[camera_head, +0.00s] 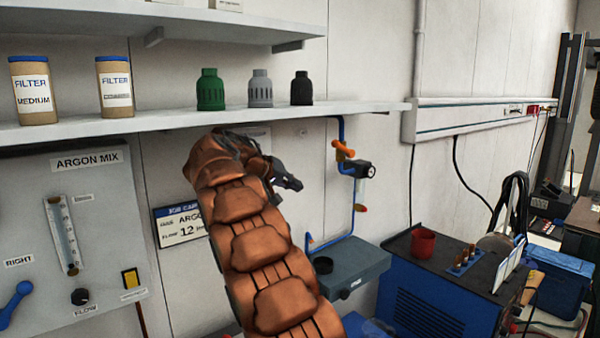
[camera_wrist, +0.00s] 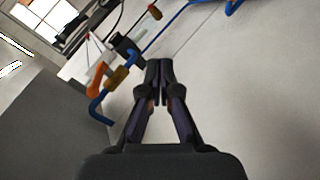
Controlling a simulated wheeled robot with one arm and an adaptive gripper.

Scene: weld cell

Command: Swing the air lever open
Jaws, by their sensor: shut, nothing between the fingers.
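The air lever (camera_head: 343,150) is an orange handle on the blue air pipe (camera_head: 340,219) that runs down the wall under the shelf. A small black gauge unit (camera_head: 365,170) sits just beside it. In the wrist view the orange lever (camera_wrist: 97,80) is left of my fingers, next to a brass-coloured valve body (camera_wrist: 119,76) on the blue pipe. My gripper (camera_head: 296,184) is left of the lever and a little lower in the head view, apart from it. The fingers (camera_wrist: 158,66) are together and empty. My arm hides part of the wall and job card.
A shelf (camera_head: 370,106) with nozzle caps and filter cans runs above my arm. The argon panel (camera_head: 100,210) is at left, with a blue lever (camera_head: 15,300). A grey box (camera_head: 350,268) and a blue machine (camera_head: 425,300) carrying a red cup (camera_head: 423,242) stand below right.

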